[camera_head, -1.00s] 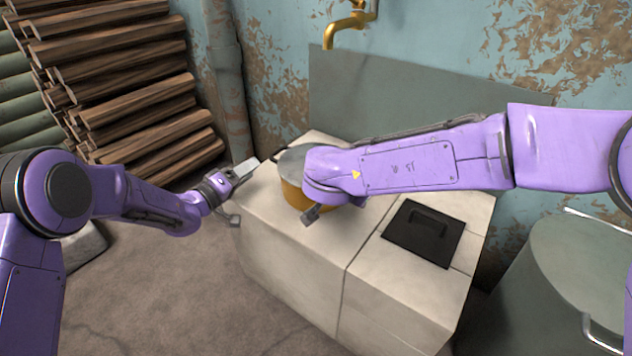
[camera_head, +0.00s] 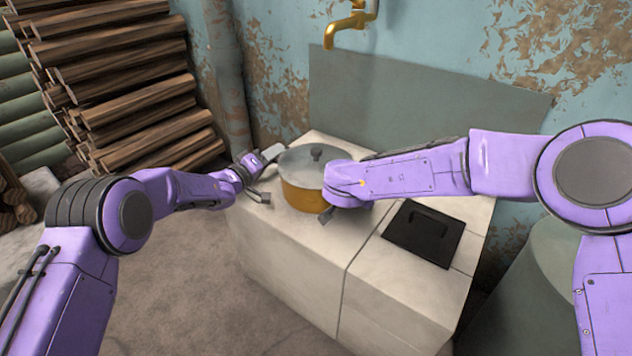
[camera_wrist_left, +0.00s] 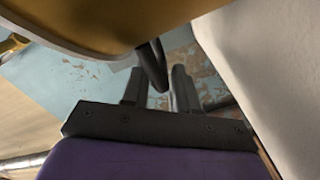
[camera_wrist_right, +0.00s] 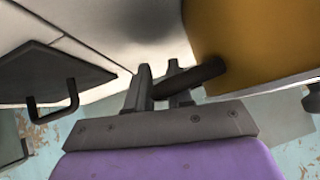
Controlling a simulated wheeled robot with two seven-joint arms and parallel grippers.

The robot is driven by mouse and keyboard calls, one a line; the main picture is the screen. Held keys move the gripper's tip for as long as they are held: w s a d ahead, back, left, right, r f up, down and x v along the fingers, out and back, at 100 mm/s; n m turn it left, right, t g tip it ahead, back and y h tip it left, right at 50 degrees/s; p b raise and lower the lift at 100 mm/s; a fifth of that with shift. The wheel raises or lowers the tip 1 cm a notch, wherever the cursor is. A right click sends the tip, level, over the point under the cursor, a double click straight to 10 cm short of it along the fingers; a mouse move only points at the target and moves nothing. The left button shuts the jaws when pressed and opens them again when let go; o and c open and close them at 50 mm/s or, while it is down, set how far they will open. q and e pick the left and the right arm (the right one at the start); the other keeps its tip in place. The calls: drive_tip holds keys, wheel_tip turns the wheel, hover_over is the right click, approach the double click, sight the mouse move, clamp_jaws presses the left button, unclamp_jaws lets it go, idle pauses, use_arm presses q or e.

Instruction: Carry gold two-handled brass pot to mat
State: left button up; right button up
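The gold brass pot (camera_head: 300,197) with a grey lid (camera_head: 305,165) stands on the pale tiled stove block (camera_head: 300,262). My left gripper (camera_head: 267,176) is at the pot's left side, its fingers apart. In the left wrist view a dark handle (camera_wrist_left: 151,62) of the pot reaches between these fingers. My right gripper (camera_wrist_right: 160,88) is at the pot's right side, mostly hidden behind its own arm in the head view. In the right wrist view the other dark handle (camera_wrist_right: 200,77) lies across the spread fingers. I cannot make out a mat.
A black square plate with a handle (camera_head: 423,233) lies on the block, right of the pot. A brass tap (camera_head: 345,28) hangs from the wall behind. Stacked logs (camera_head: 120,80) stand at the back left. A large grey-green container (camera_head: 535,285) stands at the right.

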use_arm(q)
clamp_jaws()
use_arm(e)
clamp_jaws()
use_arm(q)
drive_tip(key=shift+a+f, duration=0.1)
drive_tip(key=shift+f, duration=0.15)
use_arm(e)
drive_tip(key=shift+d, duration=0.1)
idle(0.5)
